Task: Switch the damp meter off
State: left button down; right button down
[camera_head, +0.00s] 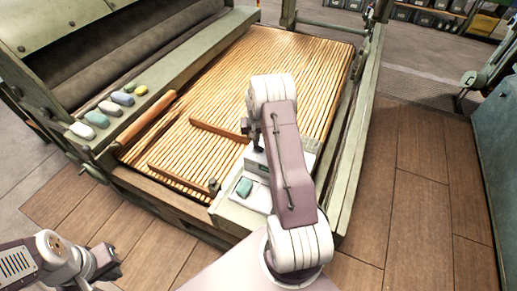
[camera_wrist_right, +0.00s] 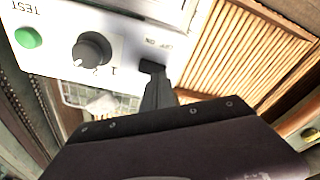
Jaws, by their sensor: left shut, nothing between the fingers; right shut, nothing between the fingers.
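The damp meter (camera_wrist_right: 125,62) fills the upper left of the right wrist view. It has a pale panel with a green TEST button (camera_wrist_right: 28,38), a black knob (camera_wrist_right: 92,50) and small upside-down ON/OFF lettering. In the head view only part of the meter (camera_head: 256,162) shows beside my right arm. My right gripper (camera_wrist_right: 153,68) is shut, its dark tip at the panel right by the ON/OFF lettering. The tip covers the switch area, so the switch position and any contact cannot be told. My left gripper (camera_head: 108,264) is shut and empty at the lower left, away from the meter.
The meter stands at the near end of a slatted wooden bed (camera_head: 285,60) in a green frame. Wooden bars (camera_head: 220,131) lie on the slats. Several coloured stones (camera_head: 97,118) line the left rail.

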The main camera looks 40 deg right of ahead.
jog(key=shift+f+b, duration=0.4)
jog(key=shift+f, duration=0.35)
jog(key=shift+r, duration=0.1)
notch_tip(320, 180, up, 7)
jog(key=p, duration=0.5)
jog(key=shift+p, duration=0.35)
